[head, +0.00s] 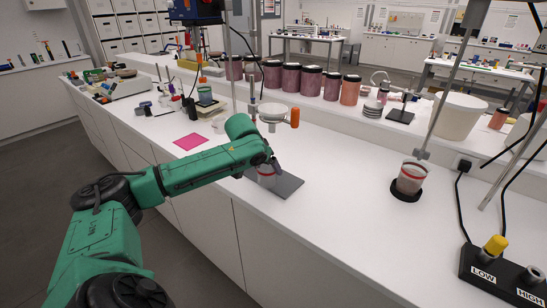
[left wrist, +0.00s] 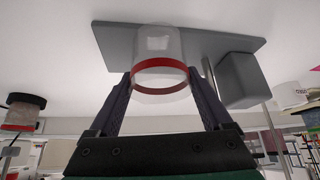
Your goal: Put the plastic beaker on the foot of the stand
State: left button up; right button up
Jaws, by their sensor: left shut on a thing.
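The clear plastic beaker (head: 266,181) has a red band. My left gripper (head: 270,166) is shut on it, and the arm partly hides it in the head view. In the left wrist view the beaker (left wrist: 158,48) sits between the two fingers (left wrist: 160,82), its open end toward the camera. The flat grey foot of the stand (head: 289,187) lies under the beaker; the foot (left wrist: 112,42) also shows behind it in the wrist view. I cannot tell whether the beaker's base touches the foot. My right gripper is not in view.
A grey block (left wrist: 240,80) and a thin rod are close beside the beaker. Another red-banded beaker (head: 411,178) is at a black ring (head: 406,191) on the right. Several pigment jars (head: 291,79) line the back. The counter's middle right is clear.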

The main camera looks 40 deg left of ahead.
pick_arm(q)
jog(key=shift+w+a+r, duration=0.1)
jog(key=shift+w+a, duration=0.05)
jog(key=shift+w, duration=0.35)
jog(key=w, duration=0.1)
jog(key=w+p, duration=0.2)
jog(key=shift+w+a+f, duration=0.15)
jog(key=shift+a+f, duration=0.2)
jog(key=shift+f, duration=0.1)
jog(key=o, duration=1.1)
jog(key=shift+f, duration=0.15)
jog(key=shift+r, duration=0.25)
jog(key=b+v, duration=0.2)
jog(key=v, duration=1)
